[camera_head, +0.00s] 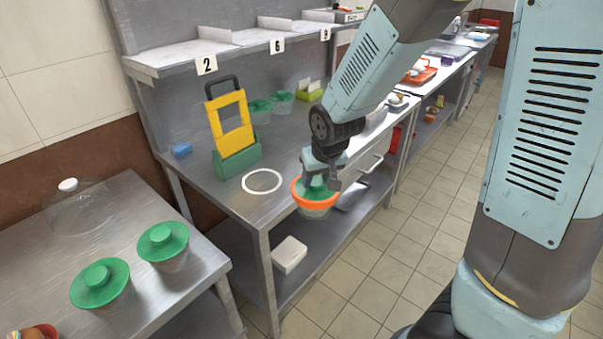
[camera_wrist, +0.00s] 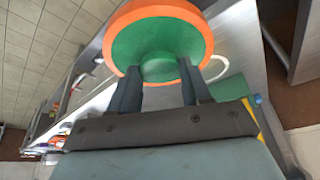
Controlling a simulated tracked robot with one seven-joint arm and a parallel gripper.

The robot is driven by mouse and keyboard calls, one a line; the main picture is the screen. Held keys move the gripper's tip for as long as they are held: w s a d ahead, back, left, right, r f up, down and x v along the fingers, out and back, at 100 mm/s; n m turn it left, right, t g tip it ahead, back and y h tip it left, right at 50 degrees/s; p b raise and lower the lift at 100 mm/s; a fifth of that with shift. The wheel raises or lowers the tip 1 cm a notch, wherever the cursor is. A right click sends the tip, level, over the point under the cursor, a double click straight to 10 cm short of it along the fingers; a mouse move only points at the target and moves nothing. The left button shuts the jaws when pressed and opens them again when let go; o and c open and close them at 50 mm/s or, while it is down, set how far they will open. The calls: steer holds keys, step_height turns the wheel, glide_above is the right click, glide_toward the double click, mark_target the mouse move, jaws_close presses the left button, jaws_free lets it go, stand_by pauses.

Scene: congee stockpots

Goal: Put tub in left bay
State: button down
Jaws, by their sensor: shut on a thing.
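In the wrist view the green lid (camera_wrist: 150,42) and orange rim fill the top, with my fingers (camera_wrist: 160,72) on either side of the knob. The shelf (camera_head: 190,58) above the counter has dividers and labels 2, 6 and 9. Its left bay (camera_head: 165,60), by label 2, looks empty.
A yellow and green stand (camera_head: 232,130), a white ring (camera_head: 262,181) and more green-lidded tubs (camera_head: 260,108) are on the counter. Two green-lidded tubs (camera_head: 100,285) and a clear dome (camera_head: 80,208) stand on the left table. A white box (camera_head: 290,254) lies on the lower shelf.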

steer(key=w+d+f+m, duration=0.2)
steer(key=w+d+f, duration=0.5)
steer(key=d+f, duration=0.2)
steer(key=w+d+f+m+h, duration=0.1)
steer(key=w+d+f, duration=0.6)
steer(key=d+f, duration=0.3)
step_height(320, 180, down, 2)
steer(key=shift+w+f+m, duration=0.25)
steer(key=shift+w+m, duration=0.1)
steer(key=shift+m, duration=0.05)
